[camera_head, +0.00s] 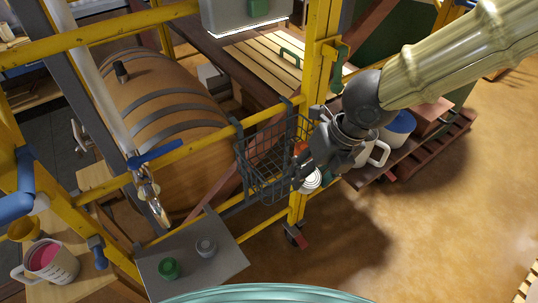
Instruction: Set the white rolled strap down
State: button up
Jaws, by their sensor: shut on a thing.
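A white rolled strap (311,180) is held at the tips of my dark gripper (307,170), just right of the wire basket. The gripper is shut on the strap, and its fingers hide part of it. The strap appears off any surface, with the brown floor behind it. A small grey plate (194,270) at the lower left carries a green roll-like piece (168,268) and a grey one (206,247), standing apart from each other.
A dark wire basket (262,165) hangs on the yellow frame (318,75), close left of my gripper. A white pitcher (379,152) and a blue-and-white container (398,126) stand right of it. A barrel (165,115) lies behind the frame. Floor at right is clear.

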jog(key=p, duration=0.2)
jog(key=shift+r+p, duration=0.3)
jog(key=w+a, duration=0.2)
jog(key=w, duration=0.1)
jog(key=w+a+p, duration=0.1)
jog(key=w+a, duration=0.1)
jog(key=w+a+f+p, duration=0.1)
jog(key=w+a, duration=0.1)
jog(key=w, duration=0.1)
jog(key=shift+w+a, duration=0.35)
jog(key=x, duration=0.4)
jog(key=d+x, duration=0.1)
jog(key=x, duration=0.2)
jog(key=shift+w+f+p, duration=0.2)
jog(key=shift+w+p, duration=0.2)
jog(key=shift+w, duration=0.05)
jog(key=shift+x, duration=1.4)
jog(key=shift+w+d+f+p, duration=0.1)
jog(key=shift+w+p, duration=0.15)
jog(key=shift+p, duration=0.05)
jog(key=shift+w, duration=0.1)
jog(key=shift+g+h+p, duration=0.3)
jog(key=shift+g+p, duration=0.1)
jog(key=shift+p, duration=0.2)
jog(key=shift+w+a+g+h+p, duration=0.55)
jog(key=shift+g+p, duration=0.35)
jog(key=shift+p, duration=0.5)
